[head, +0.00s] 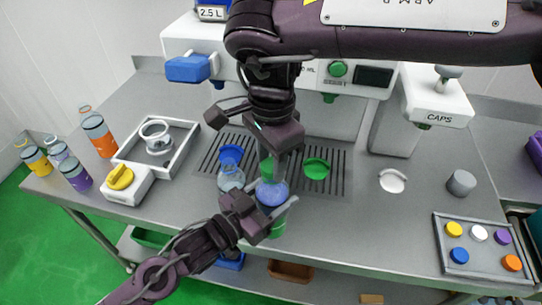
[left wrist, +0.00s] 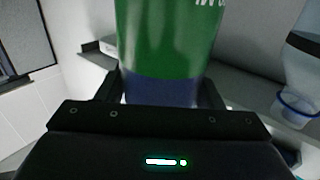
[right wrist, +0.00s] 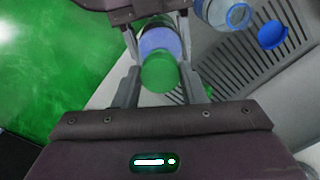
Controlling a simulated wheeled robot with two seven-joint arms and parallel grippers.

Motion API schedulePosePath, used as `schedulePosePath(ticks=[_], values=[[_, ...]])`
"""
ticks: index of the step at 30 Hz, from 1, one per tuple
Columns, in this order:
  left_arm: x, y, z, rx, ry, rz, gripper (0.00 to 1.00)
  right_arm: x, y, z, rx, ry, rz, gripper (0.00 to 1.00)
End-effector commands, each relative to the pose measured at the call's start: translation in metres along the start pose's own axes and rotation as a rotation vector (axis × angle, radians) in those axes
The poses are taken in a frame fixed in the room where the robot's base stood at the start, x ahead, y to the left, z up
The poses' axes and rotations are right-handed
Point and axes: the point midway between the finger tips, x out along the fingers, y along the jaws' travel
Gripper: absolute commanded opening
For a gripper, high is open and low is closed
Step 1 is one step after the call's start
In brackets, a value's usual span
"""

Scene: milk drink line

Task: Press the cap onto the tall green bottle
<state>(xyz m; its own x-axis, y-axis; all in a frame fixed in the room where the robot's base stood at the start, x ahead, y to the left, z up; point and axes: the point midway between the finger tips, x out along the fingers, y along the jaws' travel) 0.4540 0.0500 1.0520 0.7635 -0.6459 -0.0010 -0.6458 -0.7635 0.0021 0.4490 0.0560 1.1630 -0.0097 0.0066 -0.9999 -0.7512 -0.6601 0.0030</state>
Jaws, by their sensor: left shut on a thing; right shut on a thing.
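The tall green bottle (head: 272,192) stands upright near the table's front edge, pale blue above and green below. My left gripper (head: 274,207) is shut around it; in the left wrist view the bottle (left wrist: 168,40) fills the space between the fingers, green with a blue band. My right gripper (head: 268,168) points down above the bottle, shut on a green cap (right wrist: 160,72). In the right wrist view the cap lines up over the bluish bottle top (right wrist: 160,40). Whether cap and bottle touch, I cannot tell; the fingers hide the joint.
A clear open bottle (head: 231,178) stands just left of the held bottle. Behind are a blue disc (head: 231,153) and a green disc (head: 317,168) on the drip grates. A tray of coloured caps (head: 483,273) lies at right. A white tray (head: 186,152) and several bottles are at left.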

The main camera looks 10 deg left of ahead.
Motion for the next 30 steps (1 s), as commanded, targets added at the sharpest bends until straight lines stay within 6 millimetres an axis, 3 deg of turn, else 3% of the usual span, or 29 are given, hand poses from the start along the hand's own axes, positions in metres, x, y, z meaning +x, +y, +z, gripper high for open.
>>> schedulePosePath(ticks=[27, 28, 30], values=[[0.0, 0.0, -0.002, 0.001, 0.005, 0.0, 0.07, 0.014, 0.0, 0.0, -0.001, 0.001, 0.001, 0.16], [0.0, 0.0, -0.002, 0.001, 0.005, 0.0, 0.07, 0.014, 0.0, 0.0, -0.001, 0.001, 0.0, 0.4], [0.0, 0.0, -0.003, 0.001, 0.006, 0.0, 0.07, 0.014, 0.0, 0.0, -0.001, 0.001, 0.0, 0.49]])
